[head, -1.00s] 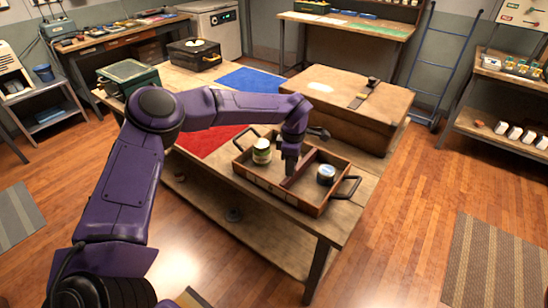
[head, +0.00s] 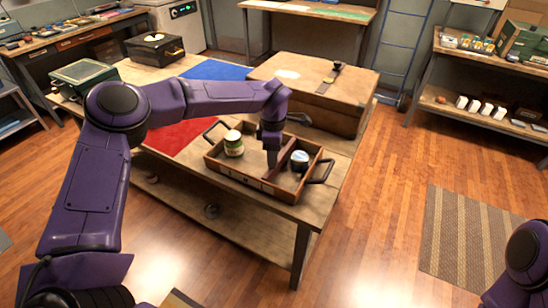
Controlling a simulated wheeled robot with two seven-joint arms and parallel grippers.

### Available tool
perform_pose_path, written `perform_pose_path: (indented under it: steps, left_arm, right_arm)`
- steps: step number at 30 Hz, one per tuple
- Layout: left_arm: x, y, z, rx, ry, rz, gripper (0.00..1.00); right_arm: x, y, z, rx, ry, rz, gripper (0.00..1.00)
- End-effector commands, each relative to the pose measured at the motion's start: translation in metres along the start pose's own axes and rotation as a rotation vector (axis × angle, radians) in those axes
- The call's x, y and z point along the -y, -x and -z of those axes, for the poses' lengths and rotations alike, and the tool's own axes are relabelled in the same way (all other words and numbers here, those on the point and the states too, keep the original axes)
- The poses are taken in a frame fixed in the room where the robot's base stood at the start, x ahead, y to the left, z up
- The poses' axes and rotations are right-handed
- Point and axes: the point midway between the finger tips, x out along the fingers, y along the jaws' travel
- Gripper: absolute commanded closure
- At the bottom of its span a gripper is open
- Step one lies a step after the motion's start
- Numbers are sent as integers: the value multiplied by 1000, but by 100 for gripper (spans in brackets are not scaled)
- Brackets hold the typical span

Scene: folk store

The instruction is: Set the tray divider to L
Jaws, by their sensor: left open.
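The wooden tray (head: 236,172) sits on the workbench, with dark handles at its ends. A brown divider (head: 283,160) crosses it between a light jar (head: 233,143) on the left and a dark, pale-topped tin (head: 300,161) on the right. My left gripper (head: 272,158) reaches down into the tray at the divider's left side. Its fingers are open; the fingertips are partly hidden, and I cannot tell whether they touch the divider. Any letter marks on the tray are too small to read. My right gripper is out of view; only part of that arm shows at lower right.
A large wooden chest (head: 335,100) stands behind the tray. Red cloth (head: 180,137) and blue cloth (head: 215,70) lie on the bench (head: 322,165). Shelves (head: 480,115) stand at the right.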

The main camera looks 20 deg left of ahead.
Motion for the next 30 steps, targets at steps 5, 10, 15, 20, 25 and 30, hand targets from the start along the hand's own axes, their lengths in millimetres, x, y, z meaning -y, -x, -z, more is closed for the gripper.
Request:
perform_pose_path:
  steps: [5, 10, 15, 20, 25, 30]
  left_arm:
    - [-1, 42, -4, 2, -4, -6, 56]
    - [-1, 76, -5, 0, -5, -3, 56]
    - [0, 90, -5, -1, -6, 1, 56]
    - [0, 91, -5, -1, -6, 1, 56]
    - [0, 91, -5, -1, -6, 1, 56]
    - [0, 90, -5, -1, -6, 1, 56]
  right_arm:
    - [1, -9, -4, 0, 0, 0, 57]
    - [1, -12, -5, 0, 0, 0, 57]
    - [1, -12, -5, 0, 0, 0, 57]
    - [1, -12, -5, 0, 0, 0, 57]
    - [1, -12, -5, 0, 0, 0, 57]
    - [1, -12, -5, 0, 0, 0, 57]
